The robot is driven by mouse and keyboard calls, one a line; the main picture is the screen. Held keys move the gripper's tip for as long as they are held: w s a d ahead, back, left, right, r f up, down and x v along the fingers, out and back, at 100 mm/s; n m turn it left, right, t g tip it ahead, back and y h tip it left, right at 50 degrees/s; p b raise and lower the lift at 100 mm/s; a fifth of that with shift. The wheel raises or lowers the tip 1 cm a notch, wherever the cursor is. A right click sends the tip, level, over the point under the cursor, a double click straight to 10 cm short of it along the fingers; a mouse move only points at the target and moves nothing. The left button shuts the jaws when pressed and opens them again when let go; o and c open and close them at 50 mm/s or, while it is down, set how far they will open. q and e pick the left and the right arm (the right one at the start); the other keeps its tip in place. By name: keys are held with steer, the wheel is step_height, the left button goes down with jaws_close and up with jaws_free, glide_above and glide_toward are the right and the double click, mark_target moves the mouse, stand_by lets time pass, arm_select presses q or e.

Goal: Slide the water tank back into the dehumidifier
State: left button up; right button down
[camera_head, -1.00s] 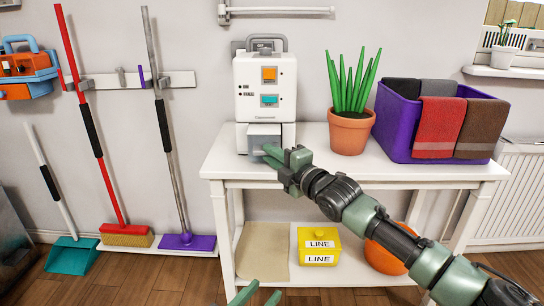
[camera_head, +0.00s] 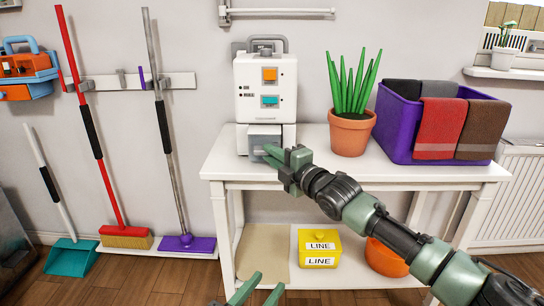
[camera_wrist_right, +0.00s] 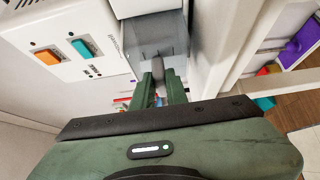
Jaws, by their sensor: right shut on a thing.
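The white dehumidifier (camera_head: 265,85) stands upright at the left end of the white table, with an orange and a teal panel on its front. Its grey water tank (camera_head: 264,137) sits low in the front opening, its front part showing outside the body. In the right wrist view the tank (camera_wrist_right: 157,42) is a translucent grey box with a dark grip on its face. My right gripper (camera_head: 270,155) is shut on that grip, and its fingers (camera_wrist_right: 165,88) partly hide it. My left gripper (camera_head: 258,289) is open and empty at the bottom edge, below the tabletop.
A potted plant (camera_head: 350,132) stands right of the dehumidifier, near my right arm. A purple basket (camera_head: 395,128) with towels is farther right. A yellow box (camera_head: 319,250) and an orange round object (camera_head: 384,258) are on the lower shelf. Brooms lean at left.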

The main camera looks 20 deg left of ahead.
arm_select(q)
steer(key=shift+w+r+t, duration=0.1)
steer(key=shift+r+t, duration=0.3)
steer(key=shift+r, duration=0.2)
arm_select(e)
steer(key=shift+w, duration=0.25)
arm_select(q)
steer(key=shift+f, duration=0.2)
arm_select(e)
steer(key=shift+w+a, duration=0.15)
steer(key=shift+a, duration=0.05)
arm_select(q)
steer(key=shift+f+g, duration=0.3)
steer(key=shift+g, duration=0.1)
arm_select(e)
steer(key=shift+w+a+f, duration=0.15)
steer(key=shift+w, duration=0.2)
arm_select(q)
steer(key=shift+f, duration=0.1)
arm_select(e)
steer(key=shift+w, duration=0.1)
steer(key=shift+w, duration=0.55)
arm_select(q)
steer(key=shift+s+f, duration=0.1)
steer(key=shift+s, duration=0.1)
arm_select(e)
steer(key=shift+w+a+f, duration=0.1)
steer(key=shift+w+f, duration=0.2)
steer(key=shift+w, duration=0.5)
